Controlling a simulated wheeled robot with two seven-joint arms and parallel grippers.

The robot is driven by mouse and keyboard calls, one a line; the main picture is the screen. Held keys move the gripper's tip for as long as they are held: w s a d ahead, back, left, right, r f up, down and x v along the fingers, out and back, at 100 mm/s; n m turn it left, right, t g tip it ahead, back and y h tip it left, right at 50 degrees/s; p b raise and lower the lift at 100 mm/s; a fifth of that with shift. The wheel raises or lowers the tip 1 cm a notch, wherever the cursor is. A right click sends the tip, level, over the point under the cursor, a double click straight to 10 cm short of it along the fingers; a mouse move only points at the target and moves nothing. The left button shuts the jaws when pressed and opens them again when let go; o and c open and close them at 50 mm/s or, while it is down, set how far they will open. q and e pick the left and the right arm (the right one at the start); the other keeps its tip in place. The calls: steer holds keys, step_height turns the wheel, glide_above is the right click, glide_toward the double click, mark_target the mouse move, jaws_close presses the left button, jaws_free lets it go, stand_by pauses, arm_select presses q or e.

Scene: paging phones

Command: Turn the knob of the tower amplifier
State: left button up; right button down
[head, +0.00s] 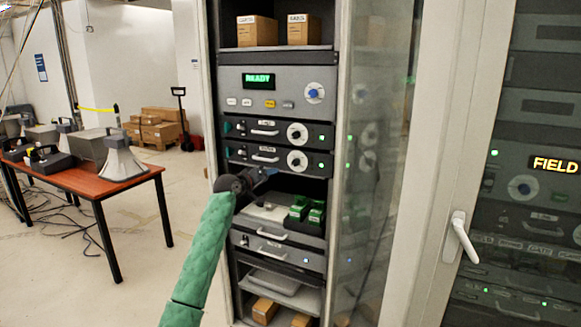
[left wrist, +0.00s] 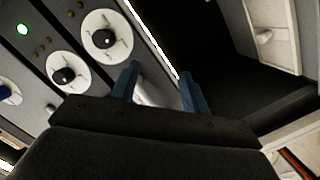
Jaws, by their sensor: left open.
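Two dark amplifier units are stacked in the rack, each with a label too small to read, so I cannot tell which is the tower amplifier. The upper knob (head: 297,133) and lower knob (head: 297,161) sit on white round dials. My left gripper (head: 266,173) is just below and left of the lower unit, in front of the rack. In the left wrist view two black knobs on white dials, one knob (left wrist: 105,39) and another knob (left wrist: 67,75), lie up and left of the open blue fingers (left wrist: 160,88). Nothing is between the fingers. My right gripper is out of view.
A grey unit with a READY display (head: 258,80) and blue knob (head: 314,92) is above. An open bay with green blocks (head: 306,212) is below. A glass door (head: 375,160) stands at the rack's right side. A red table (head: 90,182) with horns is at left.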

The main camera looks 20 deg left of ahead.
mark_target(293, 163)
arm_select(q)
steer(key=s+d+r+n+h, duration=0.3)
steer(key=d+r+n+h, duration=0.1)
steer(key=n, duration=0.2)
steer(key=shift+n, duration=0.3)
steer(key=x, duration=0.2)
steer(key=p+x, duration=0.1)
steer(key=x, duration=0.1)
steer(key=p+x, duration=0.1)
steer(key=x, duration=0.1)
steer(key=shift+r, duration=0.3)
steer(key=shift+p+x, duration=0.45)
steer(key=shift+x, duration=0.45)
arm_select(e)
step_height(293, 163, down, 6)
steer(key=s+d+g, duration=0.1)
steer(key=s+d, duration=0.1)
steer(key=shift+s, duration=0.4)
arm_select(q)
steer(key=shift+f, duration=0.15)
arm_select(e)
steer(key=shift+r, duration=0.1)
arm_select(q)
steer(key=c, duration=1)
